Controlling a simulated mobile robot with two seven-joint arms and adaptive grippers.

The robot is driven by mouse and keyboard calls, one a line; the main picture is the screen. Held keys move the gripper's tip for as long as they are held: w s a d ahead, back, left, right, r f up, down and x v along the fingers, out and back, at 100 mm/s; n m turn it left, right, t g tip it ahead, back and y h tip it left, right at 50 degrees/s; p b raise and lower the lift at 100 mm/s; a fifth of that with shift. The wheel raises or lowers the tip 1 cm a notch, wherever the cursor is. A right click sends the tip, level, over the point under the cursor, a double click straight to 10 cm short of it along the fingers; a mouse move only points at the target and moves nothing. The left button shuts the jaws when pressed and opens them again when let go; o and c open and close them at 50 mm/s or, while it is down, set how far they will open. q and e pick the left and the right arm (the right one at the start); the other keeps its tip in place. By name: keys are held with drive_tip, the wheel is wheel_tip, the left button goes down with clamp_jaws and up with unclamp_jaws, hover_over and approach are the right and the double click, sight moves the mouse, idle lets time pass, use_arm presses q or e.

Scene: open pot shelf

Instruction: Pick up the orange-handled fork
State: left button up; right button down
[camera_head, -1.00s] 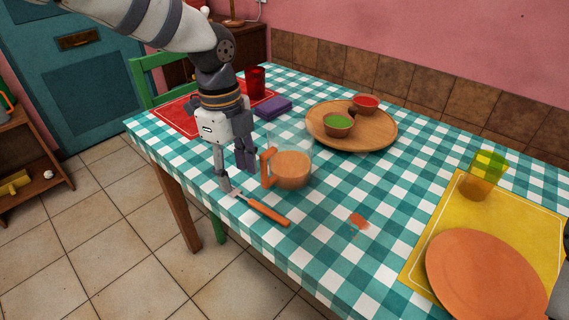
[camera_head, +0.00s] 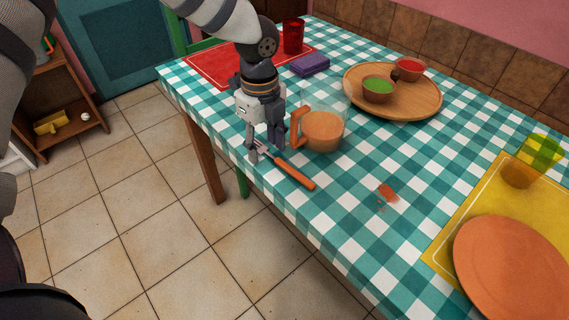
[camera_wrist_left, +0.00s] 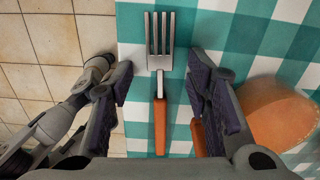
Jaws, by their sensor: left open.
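The orange-handled fork (camera_head: 293,173) lies on the checked tablecloth near the table's front edge, tines toward the upper left. My left gripper (camera_head: 267,149) is open and points down over its metal end. In the left wrist view the fork (camera_wrist_left: 160,122) runs lengthwise between the parted fingers of my left gripper (camera_wrist_left: 158,84). Gaps show on both sides and neither finger touches it.
A clear pitcher of orange liquid (camera_head: 322,132) stands close beside the left gripper; its orange handle faces the gripper. A wooden tray (camera_head: 418,104) with bowls is behind. A purple block (camera_head: 310,66) lies farther back. An orange plate (camera_head: 510,268) is at right.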

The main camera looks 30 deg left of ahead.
use_arm(q)
drive_tip(key=shift+r, duration=0.1)
clamp_jaws()
